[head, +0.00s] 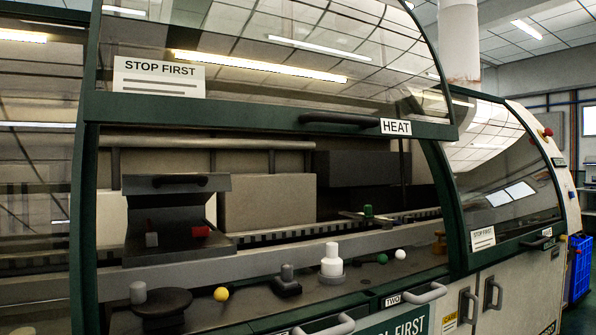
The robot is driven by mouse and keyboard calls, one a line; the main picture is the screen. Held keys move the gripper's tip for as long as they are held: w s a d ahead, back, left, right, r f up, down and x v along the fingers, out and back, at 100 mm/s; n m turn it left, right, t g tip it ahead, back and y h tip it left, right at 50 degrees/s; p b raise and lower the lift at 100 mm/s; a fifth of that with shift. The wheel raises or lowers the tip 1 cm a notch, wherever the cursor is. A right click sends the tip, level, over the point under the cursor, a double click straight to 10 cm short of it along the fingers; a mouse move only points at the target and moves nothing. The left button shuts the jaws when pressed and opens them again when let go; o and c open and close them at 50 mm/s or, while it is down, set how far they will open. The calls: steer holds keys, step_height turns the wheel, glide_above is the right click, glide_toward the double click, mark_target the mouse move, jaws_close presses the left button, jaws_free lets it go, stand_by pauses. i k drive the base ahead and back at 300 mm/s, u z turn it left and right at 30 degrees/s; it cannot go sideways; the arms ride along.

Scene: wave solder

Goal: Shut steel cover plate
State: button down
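A dark grey steel plate with a black bar handle (178,184) stands raised at the left of the machine's open bay. I take it to be the steel cover plate. Below it is a dark grey box or housing (180,253) with its front open. A red block (202,231) and a small grey piece (152,239) show inside, below the plate. The plate's hinge cannot be made out clearly. My gripper is not in view.
A green-framed glass hood marked HEAT (395,127) is lifted above the bay. On the front ledge are a yellow ball (221,293), a black block with a grey knob (287,283), a white bottle-shaped piece (331,262) and a dark round disc (162,304). Drawer handles (425,294) stick out below.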

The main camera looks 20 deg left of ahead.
mark_target(142, 191)
steer(key=z, duration=0.15)
steer(key=k, duration=1.05)
steer(key=u, duration=1.7)
steer(key=i, duration=0.65)
